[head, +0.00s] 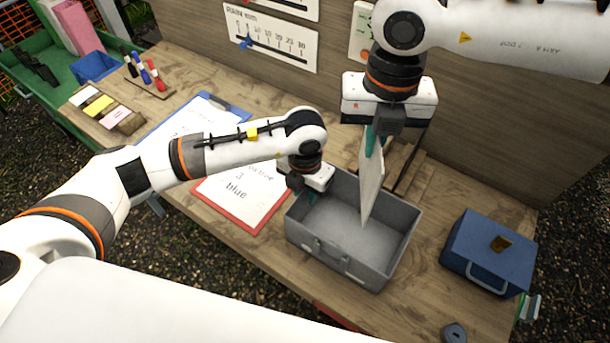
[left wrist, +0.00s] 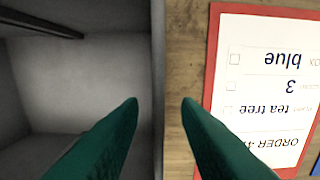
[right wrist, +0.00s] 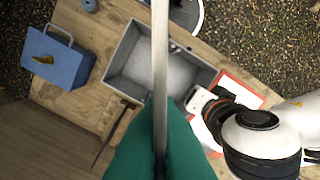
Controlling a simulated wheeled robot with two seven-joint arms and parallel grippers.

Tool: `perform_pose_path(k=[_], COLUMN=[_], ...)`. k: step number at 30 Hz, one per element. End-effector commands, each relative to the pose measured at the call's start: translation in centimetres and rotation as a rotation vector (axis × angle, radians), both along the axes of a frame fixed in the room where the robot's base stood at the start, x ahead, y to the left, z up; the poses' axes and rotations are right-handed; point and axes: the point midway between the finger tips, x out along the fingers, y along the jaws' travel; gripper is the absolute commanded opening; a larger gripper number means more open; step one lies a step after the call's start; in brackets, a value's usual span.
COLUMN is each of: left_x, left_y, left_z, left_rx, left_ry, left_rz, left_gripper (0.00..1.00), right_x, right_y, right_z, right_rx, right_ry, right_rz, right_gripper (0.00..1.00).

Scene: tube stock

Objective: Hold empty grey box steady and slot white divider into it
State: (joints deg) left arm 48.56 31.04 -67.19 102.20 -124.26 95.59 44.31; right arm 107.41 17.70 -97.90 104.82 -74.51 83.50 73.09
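The grey box (head: 398,262) stands on the workbench, open at the top and empty; its inside also shows in the left wrist view (left wrist: 85,85). The white divider (head: 371,188) hangs upright over the box from my right gripper (head: 374,142), which is shut on it; the right wrist view shows the divider edge-on (right wrist: 160,60). I cannot tell how far its lower edge is above the floor. My left gripper (head: 312,192) is at the box's left wall. In the left wrist view its teal fingers (left wrist: 160,103) are open, one each side of the wall, with visible gaps.
A blue box (head: 485,255) with a handle stands to the right of the grey box. A red-edged order sheet (head: 245,200) lies to its left, with a blue clipboard (head: 195,115) behind. Brown strips (head: 405,160) lie behind the grey box, near the wooden back panel.

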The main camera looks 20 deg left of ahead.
Motion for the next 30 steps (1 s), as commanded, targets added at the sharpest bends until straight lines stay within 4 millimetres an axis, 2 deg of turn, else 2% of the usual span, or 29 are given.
perform_pose_path(k=[3, 7, 19, 24, 30], left_x=[-0.1, -0.1, 0.0, 0.0, 0.0], left_y=[0.0, 0.0, 0.0, 0.0, 0.0], left_z=[-1.9, -3.2, -3.8, -3.8, -3.8], left_rx=[0.0, -0.001, -0.001, -0.001, -0.001], left_ry=[0.002, 0.003, 0.0, 0.0, 0.0], left_rz=[0.001, 0.0, -0.001, -0.001, -0.001], left_gripper=[0.3, 0.3, 0.3, 0.02, 0.0], right_x=[0.0, 0.0, 0.0, 0.0, 0.0], right_y=[0.0, 0.0, 0.0, 0.0, 0.0], right_z=[0.0, 0.0, 0.0, 0.0, 0.0], right_rx=[0.0, 0.0, 0.0, 0.0, 0.0], right_ry=[0.0, 0.0, 0.0, 0.0, 0.0], right_rz=[0.0, 0.0, 0.0, 0.0, 0.0], right_gripper=[0.0, 0.0, 0.0, 0.0, 0.0])
